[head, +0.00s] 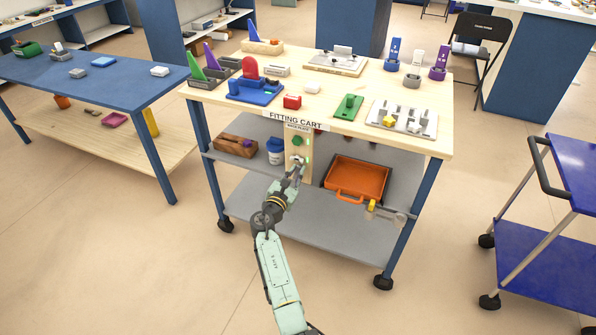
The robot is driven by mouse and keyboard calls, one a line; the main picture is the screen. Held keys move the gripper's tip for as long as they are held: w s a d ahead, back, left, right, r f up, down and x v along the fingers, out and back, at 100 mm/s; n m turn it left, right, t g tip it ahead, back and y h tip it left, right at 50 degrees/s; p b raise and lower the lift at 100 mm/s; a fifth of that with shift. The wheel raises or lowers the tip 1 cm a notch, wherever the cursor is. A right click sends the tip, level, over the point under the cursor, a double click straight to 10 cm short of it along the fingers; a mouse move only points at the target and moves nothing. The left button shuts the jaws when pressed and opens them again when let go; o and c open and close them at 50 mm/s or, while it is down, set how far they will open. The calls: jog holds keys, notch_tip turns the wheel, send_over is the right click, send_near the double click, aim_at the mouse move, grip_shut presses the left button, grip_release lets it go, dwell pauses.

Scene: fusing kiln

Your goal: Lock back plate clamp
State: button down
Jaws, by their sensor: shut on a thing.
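A pale wooden upright back plate (290,134) hangs at the front of the fitting cart, under its sign. A round green knob (297,141) sits on its upper part. My gripper (298,162) is at the plate just below this knob, reaching up from the front. It is shut on a small part there, which seems to be the back plate clamp. The fingers and wrist hide most of that part, so its position cannot be told. Small green bits show at the right side of the fingers.
The fitting cart top (330,113) carries several fixtures and blocks. A blue table (95,85) stands left and a blue trolley (550,260) right. The floor in front is clear.

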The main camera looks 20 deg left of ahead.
jog(key=shift+a+n+p, duration=0.25)
jog(key=shift+n+p, duration=0.1)
jog(key=shift+n, duration=0.35)
jog(key=c, duration=1.6)
grip_release()
jog(key=shift+o, duration=0.2)
jog(key=s, duration=1.2)
jog(key=shift+a, duration=0.2)
